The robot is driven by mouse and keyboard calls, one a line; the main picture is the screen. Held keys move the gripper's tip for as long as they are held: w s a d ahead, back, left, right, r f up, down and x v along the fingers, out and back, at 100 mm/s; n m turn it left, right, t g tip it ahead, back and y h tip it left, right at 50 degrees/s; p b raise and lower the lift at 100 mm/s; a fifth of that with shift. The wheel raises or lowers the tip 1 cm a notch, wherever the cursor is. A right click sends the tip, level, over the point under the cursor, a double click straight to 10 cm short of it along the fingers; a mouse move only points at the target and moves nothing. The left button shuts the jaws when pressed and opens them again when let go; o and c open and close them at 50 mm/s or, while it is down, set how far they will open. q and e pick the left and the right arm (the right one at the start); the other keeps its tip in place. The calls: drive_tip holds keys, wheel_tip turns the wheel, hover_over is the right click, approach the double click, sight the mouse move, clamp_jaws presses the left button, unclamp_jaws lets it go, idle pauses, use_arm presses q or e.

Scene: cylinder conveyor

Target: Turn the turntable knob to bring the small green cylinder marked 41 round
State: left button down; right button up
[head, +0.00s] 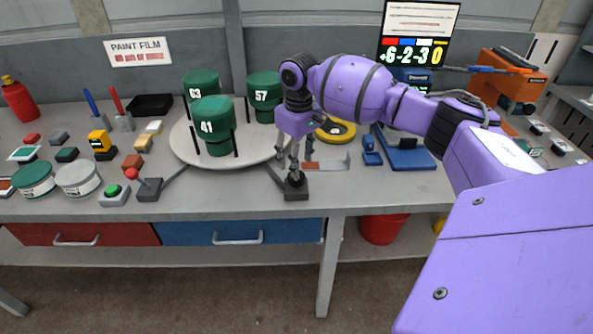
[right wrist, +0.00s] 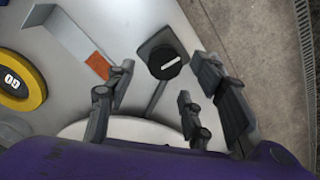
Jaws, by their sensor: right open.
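The green cylinder marked 41 (head: 213,127) stands upright at the front of the round pale turntable (head: 183,152). Green cylinders marked 63 (head: 200,83) and 57 (head: 263,89) stand behind it. A dark knob (head: 296,183) on a square base sits at the table's front edge, right of the turntable, joined to it by a dark bar. In the right wrist view, the knob (right wrist: 164,62) is round and black with a white line. My right gripper (head: 294,163) points down just above the knob, open, with nothing held; contact is unclear. My left gripper is out of view.
A red-balled lever (head: 131,173) stands left of the turntable. A yellow ring (head: 336,130) and an L-shaped metal piece with an orange patch (head: 325,165) lie close behind and right of the gripper. Jars and blocks crowd the table's left.

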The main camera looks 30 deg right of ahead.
drive_tip(key=shift+f, duration=2.15)
drive_tip(key=shift+a+r, duration=0.1)
drive_tip(key=c, duration=1)
drive_tip(key=shift+r+n+p, duration=0.2)
drive_tip(key=shift+n+p, duration=0.2)
drive_tip(key=shift+w+f, duration=0.1)
drive_tip(key=shift+f, duration=0.1)
drive_tip(key=o, duration=1)
drive_tip(key=shift+r, duration=0.45)
wheel_tip(320, 180, up, 11)
